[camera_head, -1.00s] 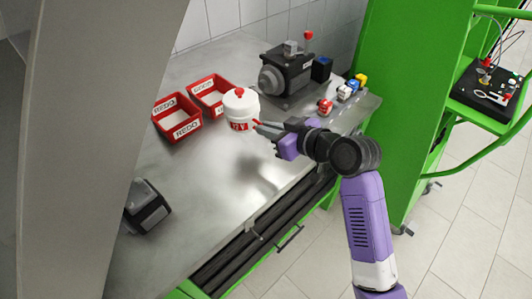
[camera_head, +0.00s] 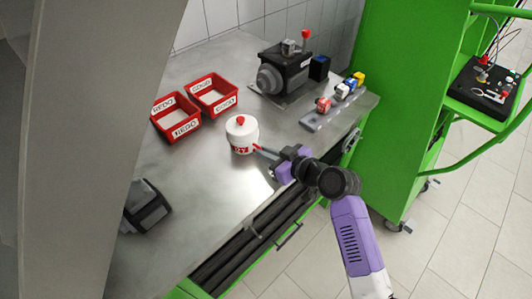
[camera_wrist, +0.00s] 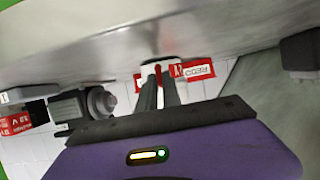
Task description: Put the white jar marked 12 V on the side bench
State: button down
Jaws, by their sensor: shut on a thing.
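The white jar (camera_head: 238,130) has a red knob on top and a red band. The band's white marking is partly legible and seems to be 12 V upside down. The jar is upright over the middle of the grey steel worktop (camera_head: 205,190); I cannot tell whether its base touches. My gripper (camera_head: 260,151) reaches it from the right and is shut on a small red part at its side. In the wrist view my two fingers (camera_wrist: 160,92) are close together, with a little of the white jar (camera_wrist: 150,69) past their tips. I cannot tell which surface is the side bench.
Two red bins (camera_head: 213,95) stand left and behind. A dark pump (camera_head: 285,72) is at the back, with a rail of coloured blocks (camera_head: 340,100) to its right. A dark device (camera_head: 147,205) sits front left. A green cart (camera_head: 462,96) at the right carries a black board (camera_head: 484,88).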

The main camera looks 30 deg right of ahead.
jog(key=c, duration=1.5)
grip_release()
jog(key=shift+s+f, duration=0.1)
jog(key=shift+f, duration=0.15)
jog(key=shift+r, duration=0.1)
jog(key=b+v, duration=0.1)
jog(key=v, duration=1.1)
jog(key=shift+r+b, duration=0.1)
jog(key=shift+b, duration=0.25)
jog(key=s+a+f+m+h, duration=0.15)
jog(key=s+f, duration=0.25)
jog(key=s, duration=0.4)
jog(key=s+a+f+m+h, duration=0.1)
jog(key=s+f+m+h, duration=0.15)
jog(key=s, duration=0.55)
jog(key=s+a+r, duration=0.1)
jog(key=s+r, duration=0.1)
jog(key=s, duration=0.3)
jog(key=s+a+r+t, duration=0.1)
jog(key=s+r, duration=0.2)
jog(key=s, duration=0.2)
jog(key=s+a+r+t, duration=0.1)
jog(key=s+r, duration=0.2)
jog(key=s, duration=0.1)
jog(key=shift+s+a+r, duration=0.15)
jog(key=shift+s+a, duration=0.25)
